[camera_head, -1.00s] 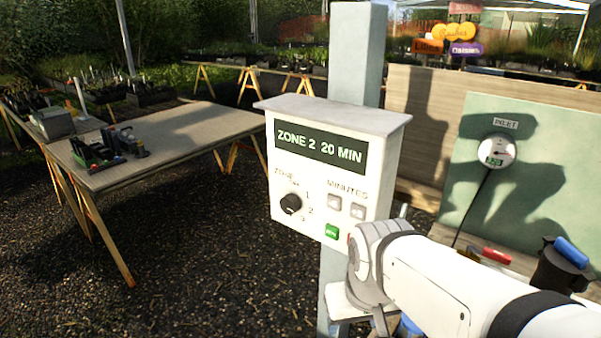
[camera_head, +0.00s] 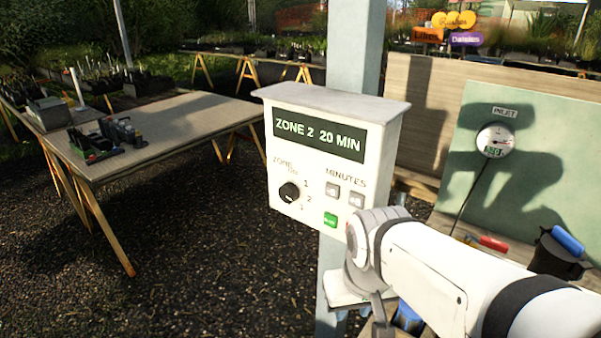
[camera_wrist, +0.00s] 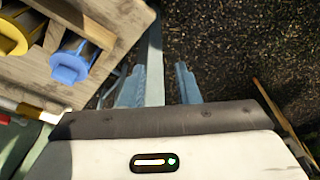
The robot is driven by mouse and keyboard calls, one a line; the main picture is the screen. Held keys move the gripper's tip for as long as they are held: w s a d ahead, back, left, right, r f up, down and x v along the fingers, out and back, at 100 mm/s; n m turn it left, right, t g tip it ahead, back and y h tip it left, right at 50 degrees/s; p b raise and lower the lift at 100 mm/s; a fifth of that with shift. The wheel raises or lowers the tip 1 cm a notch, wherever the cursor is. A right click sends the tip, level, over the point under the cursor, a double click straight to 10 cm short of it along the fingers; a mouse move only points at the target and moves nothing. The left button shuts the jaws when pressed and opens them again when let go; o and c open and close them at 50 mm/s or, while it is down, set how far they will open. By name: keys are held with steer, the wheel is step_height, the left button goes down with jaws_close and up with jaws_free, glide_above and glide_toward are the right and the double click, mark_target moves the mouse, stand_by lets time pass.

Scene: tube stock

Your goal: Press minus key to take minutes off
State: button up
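The controller box (camera_head: 318,125) is white and fixed to a grey post. Its display (camera_head: 318,137) reads "ZONE 2 20 MIN". Two small grey keys, a left one (camera_head: 332,190) and a right one (camera_head: 357,200), sit under the word MINUTES; their symbols are too small to read. A black zone dial (camera_head: 289,192) and a green button (camera_head: 330,219) are on the same face. My arm stands right of and below the box, and my gripper is not clear in the head view. In the wrist view my gripper (camera_wrist: 160,86) has its two blue-grey fingers apart, apparently with nothing held.
The grey post (camera_head: 354,45) carries the box. A green board with an inlet gauge (camera_head: 495,141) stands at right, with red and blue handles below it. A wooden table (camera_head: 180,130) with small items is at left. Gravel ground (camera_head: 200,270) in front is open.

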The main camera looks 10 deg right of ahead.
jaws_close()
stand_by(1.2)
